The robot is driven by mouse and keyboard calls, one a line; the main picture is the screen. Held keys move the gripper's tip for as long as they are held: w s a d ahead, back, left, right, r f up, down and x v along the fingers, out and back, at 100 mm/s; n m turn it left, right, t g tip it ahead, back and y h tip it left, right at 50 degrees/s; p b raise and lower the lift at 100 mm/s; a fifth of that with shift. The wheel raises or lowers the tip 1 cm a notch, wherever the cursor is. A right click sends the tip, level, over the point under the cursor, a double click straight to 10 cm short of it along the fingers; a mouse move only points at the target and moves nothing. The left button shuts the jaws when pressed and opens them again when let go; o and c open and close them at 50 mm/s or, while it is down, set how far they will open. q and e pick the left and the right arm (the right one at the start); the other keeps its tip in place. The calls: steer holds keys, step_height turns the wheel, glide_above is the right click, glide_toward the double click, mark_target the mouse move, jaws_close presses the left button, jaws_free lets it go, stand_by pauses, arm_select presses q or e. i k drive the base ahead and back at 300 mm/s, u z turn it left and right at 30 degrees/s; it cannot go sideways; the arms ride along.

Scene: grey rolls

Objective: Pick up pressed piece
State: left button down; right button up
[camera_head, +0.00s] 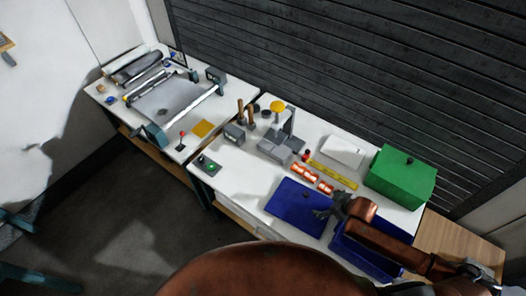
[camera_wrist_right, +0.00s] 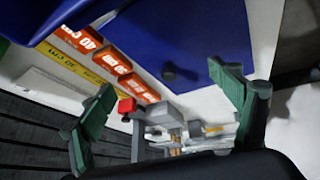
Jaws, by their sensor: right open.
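No piece is plainly marked as the pressed one. A small dark round piece (camera_head: 306,195) lies on the blue mat (camera_head: 290,212); it also shows in the right wrist view (camera_wrist_right: 168,72). A grey press-like device (camera_head: 282,146) with a yellow knob stands behind the mat; I cannot tell whether anything is inside it. My right gripper (camera_head: 322,212) is open and appears empty above the right part of the mat. In the right wrist view its green fingers (camera_wrist_right: 165,100) are spread wide, with the dark piece beyond them. My left gripper is not in view.
Orange-and-white blocks (camera_head: 305,173) and a yellow ruler (camera_head: 333,175) lie behind the mat. A green box (camera_head: 401,177) stands at the right. A blue tray (camera_head: 350,252) is under my right arm. A roller device (camera_head: 170,100) fills the left table.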

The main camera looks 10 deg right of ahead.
mark_target(281, 155)
steer(key=u, duration=0.15)
steer(key=i, duration=1)
